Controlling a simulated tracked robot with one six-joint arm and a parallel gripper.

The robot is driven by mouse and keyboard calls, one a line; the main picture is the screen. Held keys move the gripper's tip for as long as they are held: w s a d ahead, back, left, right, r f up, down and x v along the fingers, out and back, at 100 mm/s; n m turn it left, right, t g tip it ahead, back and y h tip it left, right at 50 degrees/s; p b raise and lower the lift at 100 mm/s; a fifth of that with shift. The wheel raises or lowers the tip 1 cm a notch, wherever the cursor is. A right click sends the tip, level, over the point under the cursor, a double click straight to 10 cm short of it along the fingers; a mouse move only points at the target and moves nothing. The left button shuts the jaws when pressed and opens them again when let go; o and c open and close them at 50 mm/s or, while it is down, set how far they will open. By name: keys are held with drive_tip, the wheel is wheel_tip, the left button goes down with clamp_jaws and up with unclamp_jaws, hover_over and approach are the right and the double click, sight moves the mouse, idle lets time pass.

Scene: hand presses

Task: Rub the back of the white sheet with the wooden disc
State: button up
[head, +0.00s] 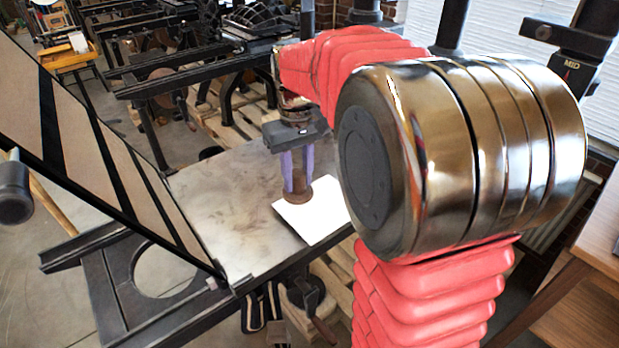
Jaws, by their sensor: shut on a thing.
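The white sheet (318,214) lies flat on the grey metal bed of a hand press, near the bed's front right edge. The brown wooden disc (297,196) is at the sheet's back left part. It looks to be resting on the sheet, though exact contact is hard to tell. My gripper (298,178), with purple fingers pointing down, is shut on the upper part of the disc. My arm with its red cover hides the sheet's far right side and the bed behind it.
The press bed (220,200) is bare left of the sheet. A hinged frame with dark bars (110,150) stands raised at the bed's left. Black presses (180,70) and wooden pallets fill the back. A wooden table (590,260) stands at right.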

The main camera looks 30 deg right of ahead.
drive_tip(key=shift+r, duration=1.3)
drive_tip(key=w+a+f, duration=0.2)
drive_tip(key=w+a, duration=0.2)
drive_tip(key=w+a+f, duration=0.2)
drive_tip(key=w+a, duration=0.2)
drive_tip(key=w+a+f, duration=0.2)
drive_tip(key=w+a, duration=0.2)
drive_tip(key=shift+w+a+f, duration=0.15)
drive_tip(key=shift+f, duration=0.15)
